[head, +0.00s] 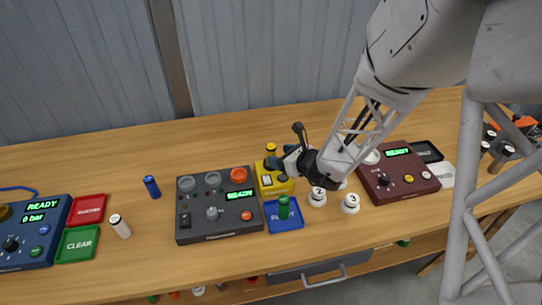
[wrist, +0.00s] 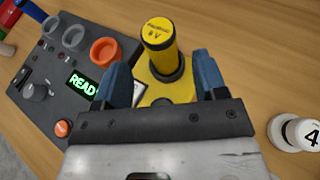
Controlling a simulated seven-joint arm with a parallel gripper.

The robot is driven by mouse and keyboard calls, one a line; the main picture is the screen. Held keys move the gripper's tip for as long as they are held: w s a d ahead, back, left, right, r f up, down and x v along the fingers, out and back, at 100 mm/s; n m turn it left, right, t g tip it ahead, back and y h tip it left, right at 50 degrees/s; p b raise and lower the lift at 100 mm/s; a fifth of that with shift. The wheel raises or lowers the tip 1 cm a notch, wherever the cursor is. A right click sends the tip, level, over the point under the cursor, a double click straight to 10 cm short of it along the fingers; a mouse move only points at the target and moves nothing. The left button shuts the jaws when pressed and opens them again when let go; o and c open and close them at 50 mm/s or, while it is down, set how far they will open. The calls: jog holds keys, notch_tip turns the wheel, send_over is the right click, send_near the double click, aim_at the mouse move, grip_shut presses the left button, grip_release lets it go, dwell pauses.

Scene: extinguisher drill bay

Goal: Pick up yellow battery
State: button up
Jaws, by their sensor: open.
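The yellow battery (wrist: 160,42) stands upright in a black ring on a yellow tray (wrist: 172,90) in the wrist view. In the head view the battery (head: 271,149) shows only its upper part, behind my gripper. My gripper (wrist: 158,85) is open, with one blue finger on each side of the battery's base area in the picture. I cannot tell whether either finger touches it. In the head view my gripper (head: 277,160) is over the yellow tray (head: 266,186), close to the battery.
A dark control box (head: 218,222) with a READY display stands left of the yellow tray. A green battery (head: 284,207) stands on a blue tray (head: 279,224) in front. White numbered knobs (head: 350,203) and a maroon box (head: 405,196) are to the right.

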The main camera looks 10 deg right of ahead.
aim_at(275, 154)
jog(key=shift+x, duration=2.6)
jog(key=shift+f, duration=0.1)
jog(key=c, duration=1.1)
jog(key=shift+o, duration=0.2)
jog(key=shift+d+r, duration=0.1)
jog(key=shift+r, duration=4.95)
